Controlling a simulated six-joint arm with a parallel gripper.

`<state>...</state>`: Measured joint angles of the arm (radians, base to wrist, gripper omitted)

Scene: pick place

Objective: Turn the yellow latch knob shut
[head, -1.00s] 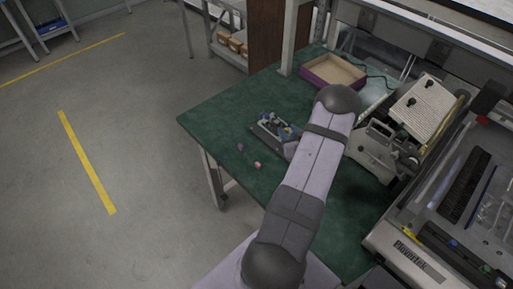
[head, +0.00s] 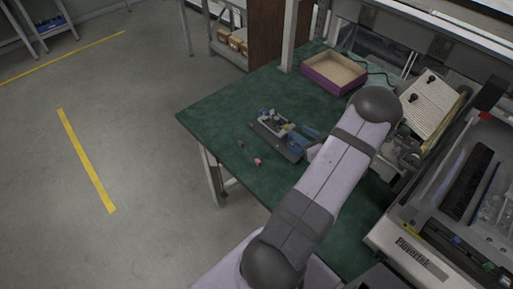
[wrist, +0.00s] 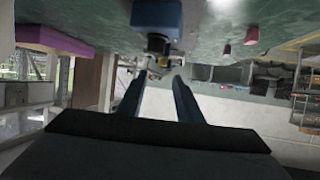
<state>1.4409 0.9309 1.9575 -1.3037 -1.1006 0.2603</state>
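A small fixture (head: 268,124) with a grey base plate, metal parts and blue parts sits on the green bench. My gripper (head: 310,134) is low, just right of the fixture, partly hidden by my arm. In the wrist view my two blue-grey fingers (wrist: 158,84) stand apart with a clear gap, open and empty. Beyond their tips are a blue block (wrist: 157,14) and a dark round part (wrist: 158,43) of the fixture. A small yellowish spot, possibly the yellow latch knob (wrist: 163,61), shows between and beyond the fingertips. I cannot make out how it is turned.
A pink piece (head: 257,162) and a small dark piece (head: 240,144) lie left of the fixture. A purple-sided tray (head: 334,72) stands at the back of the bench (head: 215,115). A slanted-top machine (head: 428,105) is to the right. The bench's left part is clear.

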